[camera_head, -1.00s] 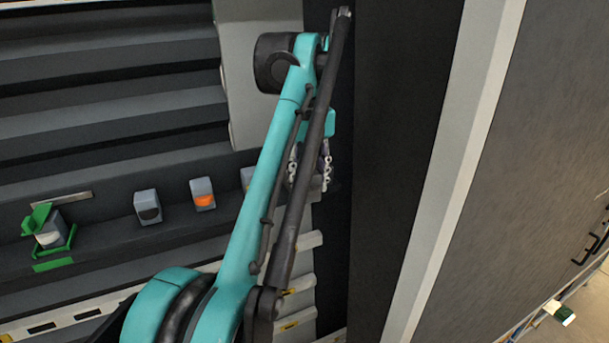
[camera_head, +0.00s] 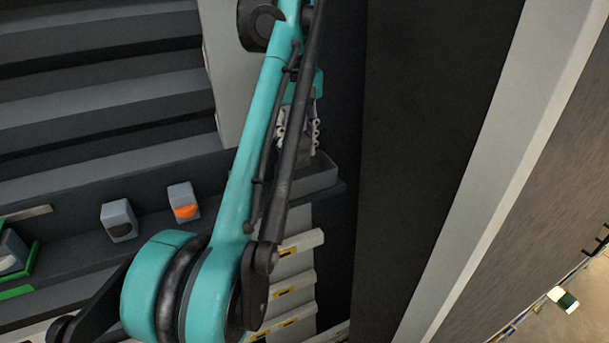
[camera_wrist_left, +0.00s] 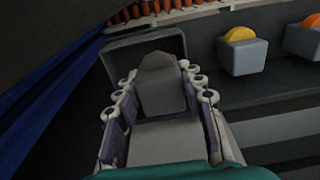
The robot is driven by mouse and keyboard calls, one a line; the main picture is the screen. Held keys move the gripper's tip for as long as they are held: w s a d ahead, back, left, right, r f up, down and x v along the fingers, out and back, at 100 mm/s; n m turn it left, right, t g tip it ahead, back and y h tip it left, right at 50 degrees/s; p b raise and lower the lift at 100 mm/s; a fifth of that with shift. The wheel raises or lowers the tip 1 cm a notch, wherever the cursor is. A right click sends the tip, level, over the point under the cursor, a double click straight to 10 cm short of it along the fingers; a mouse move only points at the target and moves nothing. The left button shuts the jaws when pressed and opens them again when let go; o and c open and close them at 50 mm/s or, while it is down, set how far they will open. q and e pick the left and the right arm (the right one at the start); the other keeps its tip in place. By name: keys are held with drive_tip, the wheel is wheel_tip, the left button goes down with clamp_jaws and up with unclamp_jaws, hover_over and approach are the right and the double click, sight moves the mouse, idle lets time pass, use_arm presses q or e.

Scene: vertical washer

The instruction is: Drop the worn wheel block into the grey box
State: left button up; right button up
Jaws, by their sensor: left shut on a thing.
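A plain grey block (camera_wrist_left: 160,88) sits between the fingers of my left gripper (camera_wrist_left: 158,78) in the left wrist view. The gripper is shut on it. Its wheel face is not visible, so I cannot see the wear. The grey box (camera_wrist_left: 140,43) lies just beyond the fingertips, and the block overlaps it in this view. In the head view, my left gripper (camera_head: 298,146) points down above the grey box (camera_head: 318,178), partly behind my arm. The held block is hidden there. My right gripper is not in view.
Blocks with an orange wheel (camera_head: 183,202) and a dark wheel (camera_head: 120,220) stand on the shelf left of my arm. A yellow-wheel block (camera_wrist_left: 241,50) stands right of the box. A green holder (camera_head: 20,272) is at far left. A tall dark panel (camera_head: 430,130) rises at right.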

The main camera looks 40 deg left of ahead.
use_arm(q)
drive_tip(key=f, duration=0.2)
drive_tip(key=w+a+f+b, duration=0.1)
drive_tip(key=shift+f, duration=0.2)
drive_tip(key=shift+s+d+r, duration=0.15)
drive_tip(key=shift+s+d, duration=0.15)
drive_tip(key=o, duration=1)
drive_tip(key=shift+o, duration=1.4)
drive_tip(key=shift+w+a, duration=0.1)
drive_tip(key=shift+w, duration=0.1)
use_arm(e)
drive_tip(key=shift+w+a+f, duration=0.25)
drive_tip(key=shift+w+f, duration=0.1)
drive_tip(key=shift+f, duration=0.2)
use_arm(q)
drive_tip(key=shift+s, duration=0.1)
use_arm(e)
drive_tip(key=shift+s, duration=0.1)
use_arm(q)
drive_tip(key=shift+r, duration=3.65)
